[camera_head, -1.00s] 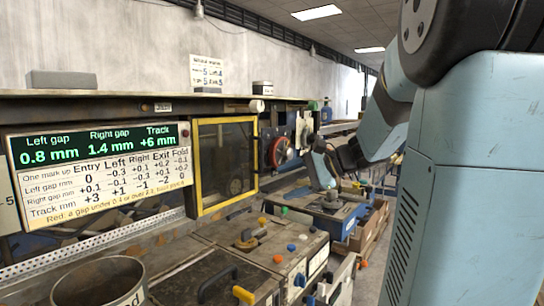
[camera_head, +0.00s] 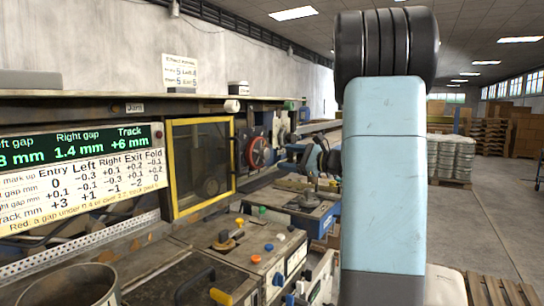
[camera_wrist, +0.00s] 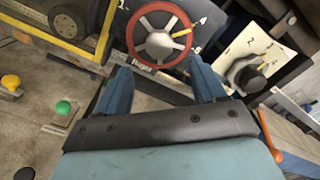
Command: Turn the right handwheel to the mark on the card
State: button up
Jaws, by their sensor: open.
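In the wrist view, a handwheel (camera_wrist: 163,35) with a red rim, grey spokes and round hub sits ahead of my gripper (camera_wrist: 158,68). The wheel also shows in the head view (camera_head: 257,152).
A white numbered dial (camera_wrist: 255,50) with a dark knob is right of the wheel. Green (camera_wrist: 62,107) and yellow (camera_wrist: 11,82) buttons lie at left. A green display (camera_head: 80,140) reads right gap 1.4 mm, track +6 mm. A yellow-framed window (camera_head: 170,168) stands left of the wheel.

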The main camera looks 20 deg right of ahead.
aim_at(268, 155)
jog(key=x, duration=0.8)
